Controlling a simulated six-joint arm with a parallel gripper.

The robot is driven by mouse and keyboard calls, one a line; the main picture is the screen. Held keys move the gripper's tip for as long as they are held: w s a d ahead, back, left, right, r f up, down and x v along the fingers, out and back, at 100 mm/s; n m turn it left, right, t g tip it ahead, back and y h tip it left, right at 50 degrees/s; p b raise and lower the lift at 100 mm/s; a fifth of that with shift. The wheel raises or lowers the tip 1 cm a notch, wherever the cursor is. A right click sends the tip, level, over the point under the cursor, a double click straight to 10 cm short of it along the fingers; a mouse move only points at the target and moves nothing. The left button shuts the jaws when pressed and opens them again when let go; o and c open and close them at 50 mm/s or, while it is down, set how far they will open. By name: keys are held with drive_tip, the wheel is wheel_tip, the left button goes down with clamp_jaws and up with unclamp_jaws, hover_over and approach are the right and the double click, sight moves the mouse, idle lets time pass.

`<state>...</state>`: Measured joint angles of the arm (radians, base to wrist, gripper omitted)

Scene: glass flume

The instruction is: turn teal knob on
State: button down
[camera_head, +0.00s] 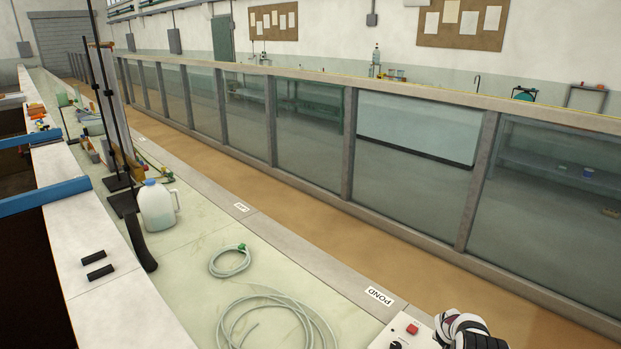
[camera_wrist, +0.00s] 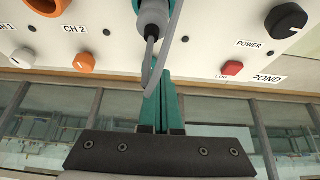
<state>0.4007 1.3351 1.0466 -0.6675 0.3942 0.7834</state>
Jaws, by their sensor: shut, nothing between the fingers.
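In the wrist view a pale control panel (camera_wrist: 200,45) fills the top. My gripper (camera_wrist: 161,80) points at it with its teal fingers together and empty. A teal ring or socket (camera_wrist: 139,8) shows at the top edge, with a grey plug (camera_wrist: 153,18) and cable in front of it. I cannot make out a separate teal knob; the fingers and cable cover the panel's lower middle. In the head view the panel box (camera_head: 402,325) is cut off at the bottom right, beside my arm, and my fingertips are not seen.
Orange knobs (camera_wrist: 80,63) sit left of the fingers. A red button (camera_wrist: 232,69) and a black POWER knob (camera_wrist: 285,21) are to the right.

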drive_tip(key=shift+r, duration=1.55)
drive_tip(key=f, duration=0.2)
drive_tip(key=s+d+f, duration=0.1)
drive_tip(key=f, duration=0.1)
drive_tip(key=d+f, duration=0.1)
drive_tip(key=f, duration=0.1)
drive_tip(key=shift+s, duration=0.35)
drive_tip(key=shift+w+d, duration=0.1)
drive_tip(key=shift+w, duration=0.2)
drive_tip(key=shift+w+a, duration=0.1)
drive_tip(key=shift+a, duration=0.1)
drive_tip(key=shift+w+a, duration=0.2)
drive_tip(key=shift+a, duration=0.1)
drive_tip(key=shift+w+a, duration=0.2)
drive_tip(key=shift+w, duration=0.1)
